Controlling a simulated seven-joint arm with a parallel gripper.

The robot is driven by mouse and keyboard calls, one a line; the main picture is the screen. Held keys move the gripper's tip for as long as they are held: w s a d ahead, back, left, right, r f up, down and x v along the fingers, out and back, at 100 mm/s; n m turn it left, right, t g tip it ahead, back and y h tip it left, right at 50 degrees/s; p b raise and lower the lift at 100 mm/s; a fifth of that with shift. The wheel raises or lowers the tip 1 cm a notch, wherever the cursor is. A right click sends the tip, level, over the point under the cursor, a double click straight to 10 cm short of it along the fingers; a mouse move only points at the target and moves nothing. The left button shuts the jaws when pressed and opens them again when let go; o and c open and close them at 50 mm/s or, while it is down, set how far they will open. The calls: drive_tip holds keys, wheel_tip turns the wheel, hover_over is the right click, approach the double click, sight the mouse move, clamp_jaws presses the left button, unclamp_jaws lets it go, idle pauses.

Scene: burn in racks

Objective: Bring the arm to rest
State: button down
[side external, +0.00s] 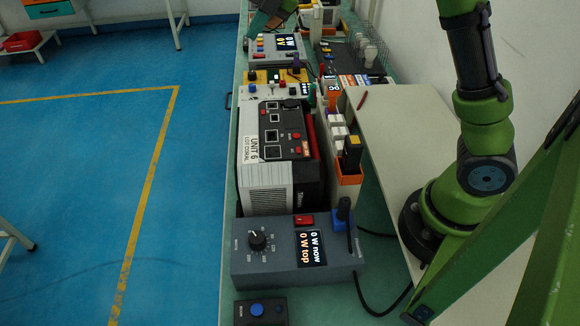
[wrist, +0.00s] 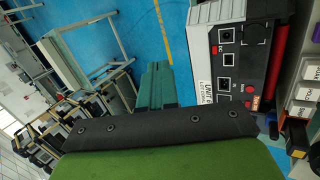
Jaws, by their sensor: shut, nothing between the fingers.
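My gripper (wrist: 158,68) shows in the wrist view as dark green fingers beyond the black-edged green wrist housing. The fingers are together with nothing between them, over the blue floor in that picture. In the side external view a green part of my arm (side external: 268,18) is at the top, cut off by the edge, and the fingertips cannot be made out there. The unit labelled UNIT 6 (side external: 270,150) stands upright on the bench; it also shows at the right of the wrist view (wrist: 226,60), apart from the fingers.
A grey meter box (side external: 280,265) with a dial and a display reading 0 W stands in front of the unit. A small black button box (side external: 262,309) is nearer. Racks with coloured plugs (side external: 345,160) stand at the right. A second meter (side external: 277,47) is behind. The floor (side external: 80,180) is open.

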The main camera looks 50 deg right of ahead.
drive_tip(key=w+a+r+m+t+y, duration=0.1)
drive_tip(key=w+r+m+t, duration=0.3)
drive_tip(key=r+m+t, duration=0.15)
drive_tip(key=s+d+r+m+t+h, duration=0.4)
drive_tip(key=d+r+m+h, duration=0.15)
drive_tip(key=m, duration=0.65)
drive_tip(key=s+f+m+g, duration=0.3)
drive_tip(key=s+f+m, duration=0.1)
drive_tip(key=s, duration=0.3)
drive_tip(key=s+f+m+g, duration=0.3)
drive_tip(key=s+f+m, duration=0.15)
drive_tip(key=s, duration=0.25)
drive_tip(key=s+a+f+m+g+y, duration=0.1)
drive_tip(key=s+a+m+y, duration=0.2)
drive_tip(key=s+a, duration=0.7)
drive_tip(key=s, duration=0.4)
drive_tip(key=shift+s+a+f+m, duration=0.2)
drive_tip(key=shift+s+f+m, duration=0.1)
drive_tip(key=shift+f, duration=0.1)
drive_tip(key=shift+g, duration=0.25)
